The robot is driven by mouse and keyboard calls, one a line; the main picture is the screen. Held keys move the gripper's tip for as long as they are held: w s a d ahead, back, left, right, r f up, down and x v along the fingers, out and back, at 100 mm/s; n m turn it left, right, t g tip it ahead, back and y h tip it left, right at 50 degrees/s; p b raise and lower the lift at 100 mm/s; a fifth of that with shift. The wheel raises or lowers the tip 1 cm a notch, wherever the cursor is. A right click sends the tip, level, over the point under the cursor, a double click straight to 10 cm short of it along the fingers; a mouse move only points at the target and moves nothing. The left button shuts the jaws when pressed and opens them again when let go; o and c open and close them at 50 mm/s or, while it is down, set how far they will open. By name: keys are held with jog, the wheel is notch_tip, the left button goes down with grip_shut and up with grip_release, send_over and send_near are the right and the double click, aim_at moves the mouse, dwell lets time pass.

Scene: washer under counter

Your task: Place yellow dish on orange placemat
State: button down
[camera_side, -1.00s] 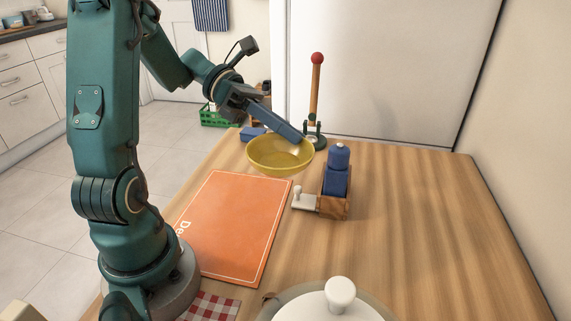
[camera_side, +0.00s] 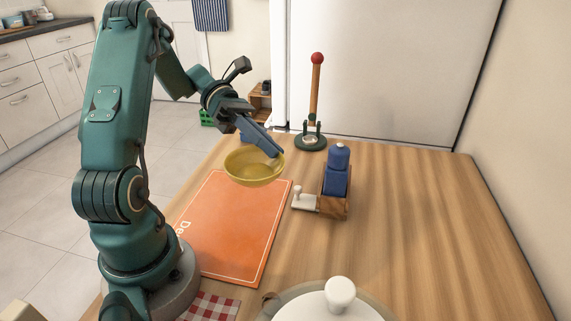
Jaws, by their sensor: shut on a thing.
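The yellow dish (camera_side: 252,170) is a round, see-through bowl, held roughly upright above the far end of the orange placemat (camera_side: 232,230). My gripper (camera_side: 272,153) is shut on the dish's far right rim. The dish appears to be in the air, and its exact height over the mat is hard to tell. The orange placemat lies flat on the wooden table beside my arm's base, with a thin white border and white lettering at its left edge. The dish hides part of its far edge.
A wooden holder (camera_side: 335,203) with blue containers stands right of the mat. A red-topped stand (camera_side: 314,105) is at the back. A white-knobbed lid (camera_side: 335,304) and a checked cloth (camera_side: 212,307) are at the front. The table's right side is clear.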

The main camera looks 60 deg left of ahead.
jog(key=g, duration=0.1)
send_over(252, 209)
notch_tip(252, 209, down, 5)
jog(key=shift+f, duration=3.65)
jog(key=shift+f, duration=0.55)
jog(key=c, duration=0.9)
grip_release()
jog(key=shift+c, duration=0.2)
